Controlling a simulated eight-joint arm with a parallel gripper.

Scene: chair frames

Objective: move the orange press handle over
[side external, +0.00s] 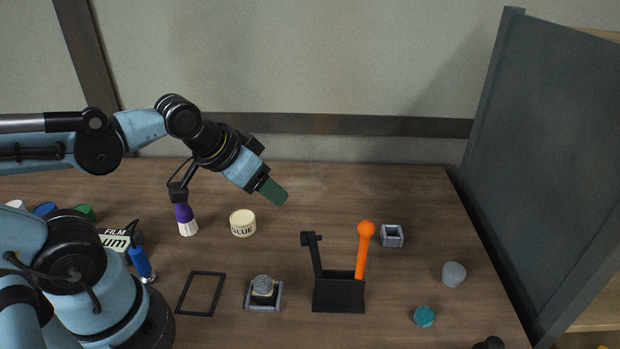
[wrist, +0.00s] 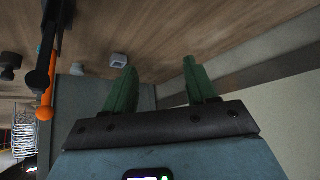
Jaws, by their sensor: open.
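The orange press handle (side external: 364,250) is a straight lever with a round orange knob, rising from the right side of a black press base (side external: 338,294) on the table. A black arm (side external: 315,255) stands up on the base's left side. In the wrist view the orange handle (wrist: 45,102) shows at the left edge, partly hidden by black parts. My gripper (side external: 274,191) is above the table, up and left of the handle and well apart from it. In the wrist view its two green fingers (wrist: 163,92) are spread with nothing between them.
A grey square block (side external: 391,236) sits right of the handle. A glue tub (side external: 243,223), a purple-topped bottle (side external: 186,219), a black frame (side external: 201,293) and a small square holder (side external: 263,293) lie left. A grey cup (side external: 454,274) and teal piece (side external: 424,316) lie right, before a grey panel (side external: 540,160).

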